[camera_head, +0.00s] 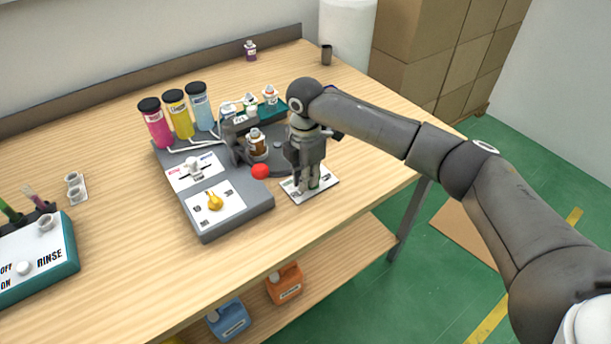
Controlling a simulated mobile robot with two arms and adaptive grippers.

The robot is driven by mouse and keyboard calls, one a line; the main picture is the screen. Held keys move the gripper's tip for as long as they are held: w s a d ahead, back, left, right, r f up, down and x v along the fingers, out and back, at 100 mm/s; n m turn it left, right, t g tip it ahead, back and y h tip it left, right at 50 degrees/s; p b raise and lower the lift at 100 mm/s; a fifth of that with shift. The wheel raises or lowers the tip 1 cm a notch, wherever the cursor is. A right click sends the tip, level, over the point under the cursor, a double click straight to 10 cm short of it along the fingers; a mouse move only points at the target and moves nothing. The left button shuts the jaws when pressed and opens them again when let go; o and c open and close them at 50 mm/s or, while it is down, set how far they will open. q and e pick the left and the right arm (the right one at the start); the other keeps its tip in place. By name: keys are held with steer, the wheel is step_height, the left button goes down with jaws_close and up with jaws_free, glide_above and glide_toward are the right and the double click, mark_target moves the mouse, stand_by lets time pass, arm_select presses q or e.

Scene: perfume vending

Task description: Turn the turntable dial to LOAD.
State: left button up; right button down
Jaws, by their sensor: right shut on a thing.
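My right gripper (308,188) points straight down over a small white panel (328,183) at the right side of the grey dispensing machine (232,222). Its fingers are shut on what appears to be the dial on this panel. The fingers hide most of the dial, and I cannot read its setting or the panel's labels. My left gripper is not in view.
A yellow knob (214,201), a white knob (194,166) and a red ball (260,172) are on the machine, left of my gripper. Pink (155,124), yellow (178,115) and blue (201,107) cylinders stand behind. A rinse unit (40,258) is at left. The front tabletop is clear.

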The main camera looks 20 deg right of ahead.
steer(key=shift+r+m+p, duration=0.2)
steer(key=shift+m+p, duration=0.1)
steer(key=shift+p, duration=0.3)
steer(key=m+p, duration=0.3)
steer(key=w+m+p, duration=0.1)
steer(key=m+p, duration=0.1)
steer(key=p, duration=0.2)
steer(key=shift+a+m, duration=0.1)
steer(key=shift+m, duration=0.3)
steer(key=shift+w+m+p, duration=0.2)
steer(key=shift+m+p, duration=0.6)
steer(key=shift+p, duration=0.15)
steer(key=m+p, duration=0.2)
steer(key=m, duration=0.1)
steer(key=m+p, duration=0.1)
steer(key=shift+w+d+m, duration=0.25)
steer(key=shift+w+m, duration=0.05)
steer(key=shift+w, duration=0.05)
steer(key=m+p, duration=0.1)
steer(key=m, duration=0.2)
steer(key=d+m+p, duration=0.1)
steer(key=shift+w+f+m+p, duration=0.15)
steer(key=shift+w+m+p, duration=0.15)
steer(key=shift+m+p, duration=0.1)
steer(key=c, duration=1.5)
jaws_free()
